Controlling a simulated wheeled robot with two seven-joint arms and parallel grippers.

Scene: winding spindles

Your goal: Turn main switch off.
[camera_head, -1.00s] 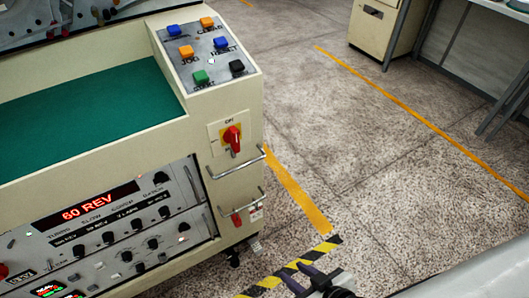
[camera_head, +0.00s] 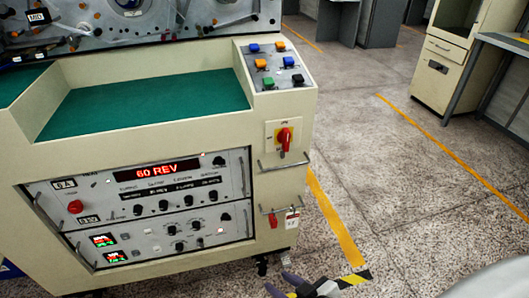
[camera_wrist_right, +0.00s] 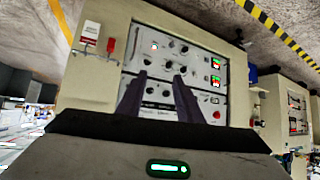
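The main switch (camera_head: 285,138) is a red rotary knob on a yellow and white plate, on the cream machine's front right of the control panel. Its handle stands roughly upright in the head view. My right gripper (camera_head: 281,284) is at the bottom edge of the head view, well below the switch and apart from it. In the right wrist view its two dark fingers (camera_wrist_right: 157,88) are spread with nothing between them, in front of the control panel. The switch cannot be made out in the wrist view. My left gripper is not in view.
Metal handles (camera_head: 285,163) sit just below the switch. A lower red lever (camera_head: 273,220) and a white tag (camera_head: 292,220) are beneath. The control panel (camera_head: 150,205) reads 60 REV. Coloured buttons (camera_head: 275,66) are on top. Open floor (camera_head: 400,200) lies to the right.

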